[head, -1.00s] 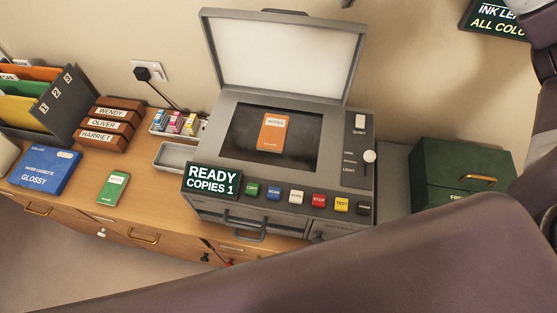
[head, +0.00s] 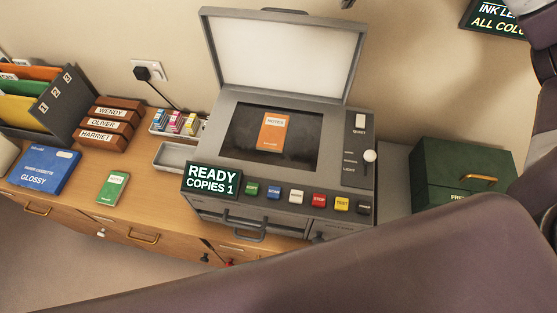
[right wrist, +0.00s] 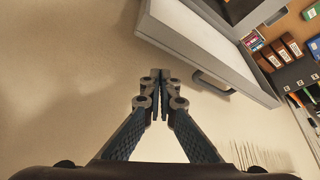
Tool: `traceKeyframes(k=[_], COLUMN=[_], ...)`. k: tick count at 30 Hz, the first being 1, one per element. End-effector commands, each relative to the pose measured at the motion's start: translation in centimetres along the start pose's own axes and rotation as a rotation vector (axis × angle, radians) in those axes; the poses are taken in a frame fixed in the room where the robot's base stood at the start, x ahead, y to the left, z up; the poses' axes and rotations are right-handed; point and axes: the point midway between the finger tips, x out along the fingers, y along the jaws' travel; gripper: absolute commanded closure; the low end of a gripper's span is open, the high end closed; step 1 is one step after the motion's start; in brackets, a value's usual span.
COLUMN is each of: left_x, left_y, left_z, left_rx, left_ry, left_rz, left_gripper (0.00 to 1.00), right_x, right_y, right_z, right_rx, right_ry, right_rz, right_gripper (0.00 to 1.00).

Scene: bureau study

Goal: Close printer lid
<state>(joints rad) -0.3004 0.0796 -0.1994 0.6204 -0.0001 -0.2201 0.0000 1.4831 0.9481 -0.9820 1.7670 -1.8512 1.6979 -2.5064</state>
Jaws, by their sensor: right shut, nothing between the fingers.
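The grey printer (head: 215,152) stands on the desk with its lid (head: 283,52) raised, its pale inner face showing. An orange notes booklet (head: 272,133) lies on the dark glass. The raised lid also shows in the right wrist view (right wrist: 208,48), with its handle (right wrist: 210,84) on the edge. My right gripper (right wrist: 160,75) is shut and empty beside the lid's handle edge, with no clear contact. In the head view only a small dark tip of it (head: 346,3) shows at the top, above the lid's right corner. My left gripper is not in view.
A green box (head: 440,178) stands right of the printer. The wall (head: 420,80) is behind. My arm crosses the foreground.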

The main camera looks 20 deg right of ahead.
Motion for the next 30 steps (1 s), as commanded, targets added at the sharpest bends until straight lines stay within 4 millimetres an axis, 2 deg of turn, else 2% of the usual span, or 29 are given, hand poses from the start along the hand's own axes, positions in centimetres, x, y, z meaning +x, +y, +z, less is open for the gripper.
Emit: traceKeyframes(k=[22,30], left_x=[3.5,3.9], left_y=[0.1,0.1], left_z=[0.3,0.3], left_rx=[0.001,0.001], left_ry=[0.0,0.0], left_rz=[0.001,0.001], left_gripper=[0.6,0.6], right_x=[4.2,4.5], right_y=[0.0,-0.1], right_z=[2.4,2.8], right_rx=[0.0,-0.001], right_ry=[-0.002,-0.001], right_rz=[0.001,0.001], right_gripper=[1.0,1.0])
